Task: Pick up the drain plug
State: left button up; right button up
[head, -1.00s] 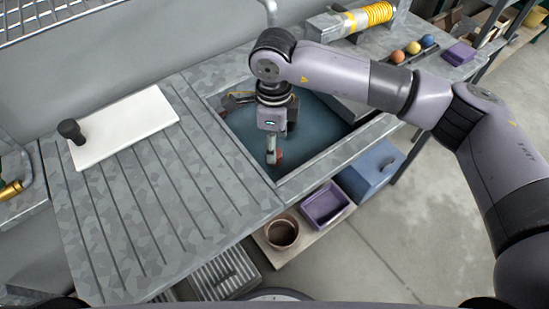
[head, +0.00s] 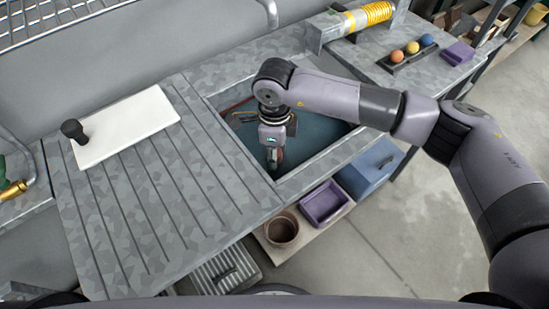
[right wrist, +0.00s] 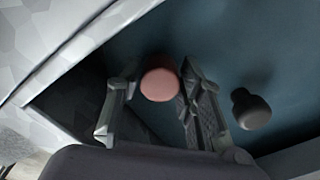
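A short reddish, round-topped stopper (right wrist: 160,84), which looks like the drain plug, is in the blue-grey sink (head: 320,130). In the right wrist view it lies between the two fingers of my right gripper (right wrist: 158,100). The fingers are apart on either side of it, the right-hand finger very near or touching it; I cannot tell which. In the head view my right gripper (head: 273,158) points down into the near left part of the sink, and the plug is mostly hidden there. My left gripper is not in view.
A dark knobbed thing (right wrist: 251,108) lies in the sink beside the fingers. The sink's front rim (head: 330,160) is close to the gripper. A white board (head: 125,128) with a black knob (head: 73,130) lies on the ribbed drainboard. Coloured balls (head: 412,47) sit at the right.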

jog(key=c, duration=0.7)
jog(key=shift+r, duration=0.15)
notch_tip(320, 180, up, 20)
jog(key=shift+f+b, duration=0.1)
jog(key=shift+b, duration=0.9)
